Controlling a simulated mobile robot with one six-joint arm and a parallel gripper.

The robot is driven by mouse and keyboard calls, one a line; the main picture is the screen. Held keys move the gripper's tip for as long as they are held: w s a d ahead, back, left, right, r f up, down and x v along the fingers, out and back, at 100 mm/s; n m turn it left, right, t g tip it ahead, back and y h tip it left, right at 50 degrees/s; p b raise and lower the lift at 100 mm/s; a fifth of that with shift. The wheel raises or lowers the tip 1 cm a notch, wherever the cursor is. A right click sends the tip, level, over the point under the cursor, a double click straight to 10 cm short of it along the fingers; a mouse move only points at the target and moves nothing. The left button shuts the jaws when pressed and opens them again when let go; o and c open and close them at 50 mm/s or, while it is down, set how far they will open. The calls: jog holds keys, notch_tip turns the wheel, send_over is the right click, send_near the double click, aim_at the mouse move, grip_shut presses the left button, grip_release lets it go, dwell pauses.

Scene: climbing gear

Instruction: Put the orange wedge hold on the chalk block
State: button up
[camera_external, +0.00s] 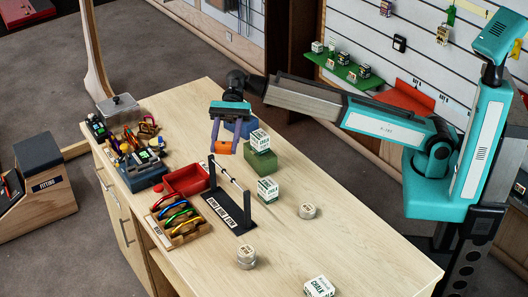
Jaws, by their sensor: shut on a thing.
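My gripper (223,146) is above the far part of the wooden workbench, pointing down. It is shut on the orange wedge hold (223,148), which shows between the purple fingertips. White-and-green chalk blocks are in view: one (260,139) sits on a green block just right of my gripper, one (268,190) stands nearer the bench middle, and one (319,287) is at the front edge of the picture. I cannot tell the exact height of the hold above the bench.
A green block (262,163) and a blue block (239,129) are close to my gripper. A black stand with a bar (230,178), red tray (186,181) and carabiner rack (178,222) are nearby. Two round tins (307,211) (246,257) stand on the otherwise clear right side.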

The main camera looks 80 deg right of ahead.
jog(key=s+a+n+g+h, duration=0.1)
jog(key=s+a+n+g, duration=0.1)
jog(key=s+a, duration=0.65)
jog(key=s+a+n+g, duration=0.25)
jog(key=s+a, duration=0.35)
jog(key=s, duration=0.5)
jog(key=s+a+n+g+h+p, duration=0.1)
jog(key=s+a+n+g+h, duration=0.15)
jog(key=s, duration=0.95)
jog(key=s+a+n+g+h, duration=0.15)
jog(key=s+a, duration=0.25)
jog(key=s, duration=0.7)
notch_tip(320, 180, down, 12)
jog(key=y, duration=0.1)
jog(key=shift+s+a+g, duration=0.25)
jog(key=shift+s+g, duration=0.1)
jog(key=shift+r, duration=0.1)
jog(key=p, duration=0.4)
send_over(321, 287)
jog(key=shift+w+d+f, duration=0.1)
jog(key=shift+f, duration=0.6)
jog(key=shift+f, duration=0.1)
jog(key=shift+f+p, duration=0.3)
jog(key=shift+f, duration=1.4)
